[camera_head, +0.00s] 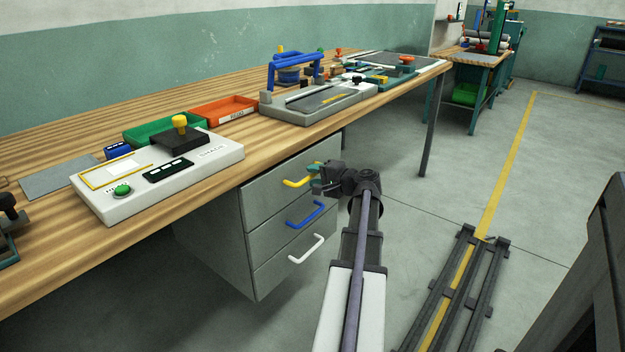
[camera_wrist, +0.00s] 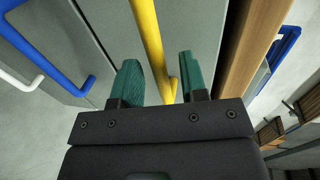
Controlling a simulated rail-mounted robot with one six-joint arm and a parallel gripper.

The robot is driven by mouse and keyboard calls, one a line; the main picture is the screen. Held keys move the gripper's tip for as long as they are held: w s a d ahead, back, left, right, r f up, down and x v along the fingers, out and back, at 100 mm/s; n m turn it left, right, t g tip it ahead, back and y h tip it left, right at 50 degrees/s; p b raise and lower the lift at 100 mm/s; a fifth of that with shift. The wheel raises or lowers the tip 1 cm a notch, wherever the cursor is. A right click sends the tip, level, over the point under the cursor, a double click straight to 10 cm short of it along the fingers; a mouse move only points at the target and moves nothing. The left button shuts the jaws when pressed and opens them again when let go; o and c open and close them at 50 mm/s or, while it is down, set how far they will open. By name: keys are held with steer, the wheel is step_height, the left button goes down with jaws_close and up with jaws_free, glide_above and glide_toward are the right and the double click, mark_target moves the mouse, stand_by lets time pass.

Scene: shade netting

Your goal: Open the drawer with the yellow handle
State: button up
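The yellow handle (camera_head: 298,182) is on the top drawer (camera_head: 270,189) of the grey cabinet under the bench. The drawer front looks flush with the ones below. My gripper (camera_head: 315,179) is at the right end of this handle. In the wrist view, my gripper (camera_wrist: 158,82) is open, with one green finger on each side of the yellow handle (camera_wrist: 150,45). Gaps show between the handle and both fingers. The handle's lower end lies between the fingers.
Below are drawers with a blue handle (camera_head: 306,215) and a white handle (camera_head: 307,249). The wooden bench top (camera_head: 60,240) overhangs the cabinet and, in the wrist view, its edge (camera_wrist: 252,50) runs close beside my right finger. Floor rails (camera_head: 455,290) lie at right.

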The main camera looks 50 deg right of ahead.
steer(key=shift+w+f, duration=0.1)
steer(key=shift+w, duration=0.55)
jaws_close()
